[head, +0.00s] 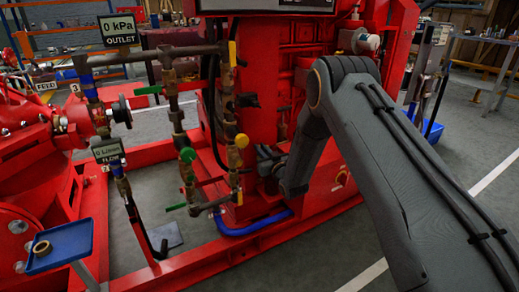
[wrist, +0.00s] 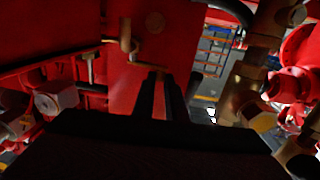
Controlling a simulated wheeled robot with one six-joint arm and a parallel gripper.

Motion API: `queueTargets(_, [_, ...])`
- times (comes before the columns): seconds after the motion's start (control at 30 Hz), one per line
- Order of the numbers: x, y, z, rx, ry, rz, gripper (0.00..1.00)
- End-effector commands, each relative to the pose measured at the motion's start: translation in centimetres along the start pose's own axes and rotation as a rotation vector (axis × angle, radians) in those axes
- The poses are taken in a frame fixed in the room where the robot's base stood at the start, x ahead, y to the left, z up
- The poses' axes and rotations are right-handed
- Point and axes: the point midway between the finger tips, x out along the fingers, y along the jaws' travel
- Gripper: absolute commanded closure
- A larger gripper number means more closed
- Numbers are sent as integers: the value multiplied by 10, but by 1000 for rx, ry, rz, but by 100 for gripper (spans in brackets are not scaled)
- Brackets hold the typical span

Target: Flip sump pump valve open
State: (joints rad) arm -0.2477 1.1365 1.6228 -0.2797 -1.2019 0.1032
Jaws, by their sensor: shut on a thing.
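My gripper (head: 262,165) reaches in low beside the right-hand brass pipe, in front of the red machine. In the wrist view its dark fingers (wrist: 160,92) are close together, their tips at a small brass-coloured piece (wrist: 152,68) below a bent brass fitting (wrist: 128,38). They are shut on what looks like a valve handle, mostly hidden by the fingers. I cannot tell for certain which valve it is, or its angle. Along the pipes are a yellow round knob (head: 242,141), a green round knob (head: 188,155), a yellow lever (head: 232,53) and green levers (head: 148,90).
Brass pipes stand close to the left of my gripper. A blue hose (head: 252,228) runs low along the red frame (head: 190,268). A blue tray (head: 60,245) holding a brass ring (head: 41,247) is at the lower left.

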Motion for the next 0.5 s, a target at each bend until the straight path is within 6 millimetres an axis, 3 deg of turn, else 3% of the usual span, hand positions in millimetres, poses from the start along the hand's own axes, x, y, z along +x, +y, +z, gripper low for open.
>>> queueTargets(0.5, [-12,15,0,-1,2,-302,100])
